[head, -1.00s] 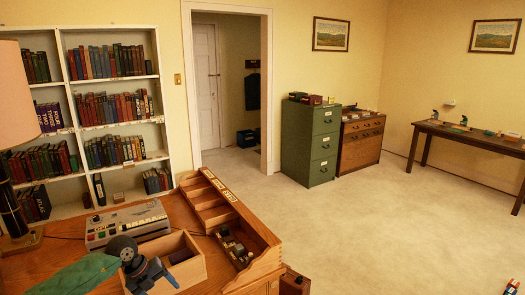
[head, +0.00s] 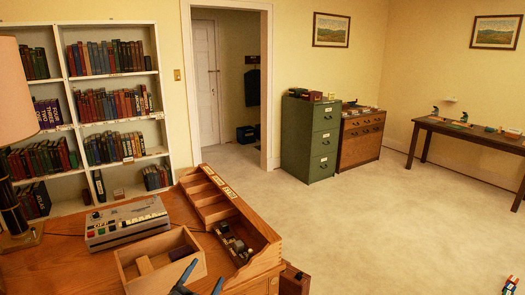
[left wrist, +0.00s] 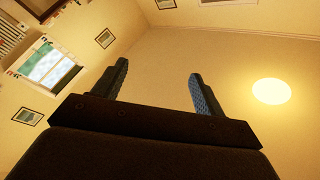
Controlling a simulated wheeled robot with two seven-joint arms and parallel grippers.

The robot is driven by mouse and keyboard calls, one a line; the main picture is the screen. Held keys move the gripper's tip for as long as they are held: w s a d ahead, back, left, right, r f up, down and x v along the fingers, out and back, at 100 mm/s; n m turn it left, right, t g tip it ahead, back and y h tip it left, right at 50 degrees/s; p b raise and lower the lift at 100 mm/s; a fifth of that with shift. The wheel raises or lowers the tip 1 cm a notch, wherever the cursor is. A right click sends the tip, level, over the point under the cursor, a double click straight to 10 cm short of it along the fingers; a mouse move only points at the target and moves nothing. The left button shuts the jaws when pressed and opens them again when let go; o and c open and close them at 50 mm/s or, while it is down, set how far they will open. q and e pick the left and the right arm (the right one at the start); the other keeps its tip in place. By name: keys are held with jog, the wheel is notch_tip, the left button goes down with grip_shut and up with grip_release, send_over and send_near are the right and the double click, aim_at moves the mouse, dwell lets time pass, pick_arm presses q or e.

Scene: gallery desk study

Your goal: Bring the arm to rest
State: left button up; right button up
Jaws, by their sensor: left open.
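My left gripper (head: 200,284) shows at the bottom edge of the head view, in front of the open wooden box on the desk. Only its two blue fingertips show there, spread apart. In the left wrist view the two fingers (left wrist: 158,90) stand wide apart with nothing between them. The rest of the left arm is out of the head view. My right gripper is not in view.
The wooden desk (head: 60,268) carries a grey machine (head: 127,224), an open wooden box (head: 128,257) holding a light and a dark block, a compartment rack (head: 255,262) and a lamp (head: 15,85). Open carpet lies to the right of the desk.

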pick_arm(q)
jog(key=s+a+f+n+g+y, duration=0.3)
jog(key=s+a+f+n+y, duration=0.25)
jog(key=f+n+y, duration=0.2)
jog(key=s+f+n+g, duration=0.1)
jog(key=s+f+g, duration=0.55)
jog(key=s, duration=0.65)
jog(key=s+f+n+g, duration=0.2)
jog(key=s+f+g, duration=0.5)
jog(key=s, duration=0.5)
jog(key=s+d+f+x, duration=0.1)
jog(key=s+x, duration=0.2)
jog(key=x, duration=2.1)
jog(key=s+f, duration=0.4)
jog(key=f, duration=0.8)
jog(key=s+f+b, duration=0.1)
jog(key=s+f, duration=0.3)
jog(key=f, duration=0.9)
jog(key=shift+s+d+f+g, duration=0.35)
jog(key=shift+d+g, duration=0.05)
jog(key=shift+g, duration=0.05)
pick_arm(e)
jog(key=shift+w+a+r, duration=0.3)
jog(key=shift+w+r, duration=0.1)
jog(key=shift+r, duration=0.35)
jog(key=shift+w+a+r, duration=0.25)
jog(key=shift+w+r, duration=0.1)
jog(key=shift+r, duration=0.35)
